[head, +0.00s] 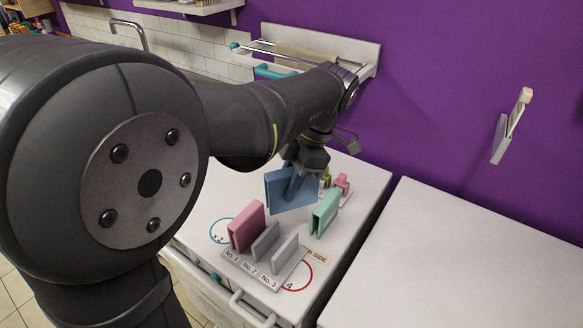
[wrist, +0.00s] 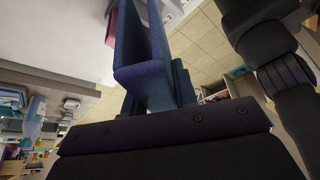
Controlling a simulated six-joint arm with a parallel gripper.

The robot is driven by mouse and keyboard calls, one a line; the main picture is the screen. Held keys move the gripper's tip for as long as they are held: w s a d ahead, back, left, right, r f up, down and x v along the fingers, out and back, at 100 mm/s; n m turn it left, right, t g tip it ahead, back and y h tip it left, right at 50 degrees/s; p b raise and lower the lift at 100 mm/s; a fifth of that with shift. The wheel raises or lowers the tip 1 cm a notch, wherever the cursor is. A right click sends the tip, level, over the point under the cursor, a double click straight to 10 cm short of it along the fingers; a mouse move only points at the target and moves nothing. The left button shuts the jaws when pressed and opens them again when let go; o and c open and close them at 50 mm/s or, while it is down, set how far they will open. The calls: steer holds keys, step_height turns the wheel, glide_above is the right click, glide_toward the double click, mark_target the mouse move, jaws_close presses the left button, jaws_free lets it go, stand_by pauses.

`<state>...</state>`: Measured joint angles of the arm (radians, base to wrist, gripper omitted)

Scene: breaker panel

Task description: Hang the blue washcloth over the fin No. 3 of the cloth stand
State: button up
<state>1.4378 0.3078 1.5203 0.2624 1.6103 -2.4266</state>
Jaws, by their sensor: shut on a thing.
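The blue washcloth (head: 286,192) is folded and hangs from my gripper (head: 303,166), which is shut on it above the counter. It also shows close up in the wrist view (wrist: 140,75). The cloth stand (head: 254,272) sits on the counter below and in front, with labels No. 1, No. 2 and No. 3. A pink cloth (head: 246,226) covers fin No. 1. Fin No. 2 (head: 265,242) and fin No. 3 (head: 286,251) are grey and bare. The washcloth is behind the stand, apart from the fins.
A mint green folded cloth (head: 325,214) stands right of the washcloth, with small pink and olive items (head: 341,183) behind it. A red circle marked 4 (head: 297,276) is on the counter beside the stand. A second white surface (head: 450,265) lies to the right past a gap.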

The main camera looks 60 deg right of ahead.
steer(key=a+n+g, duration=0.1)
steer(key=n, duration=0.1)
steer(key=a+n, duration=0.1)
steer(key=n, duration=0.1)
steer(key=a+n+g, duration=0.1)
steer(key=n, duration=0.2)
steer(key=shift+s+a+f+g+y, duration=0.1)
steer(key=shift+s+a+g+y, duration=0.2)
steer(key=shift+s, duration=0.1)
glide_above(283, 247)
step_height(283, 247, down, 7)
stand_by(0.4)
steer(key=shift+d+f, duration=0.1)
steer(key=shift+f, duration=5)
steer(key=o, duration=1.1)
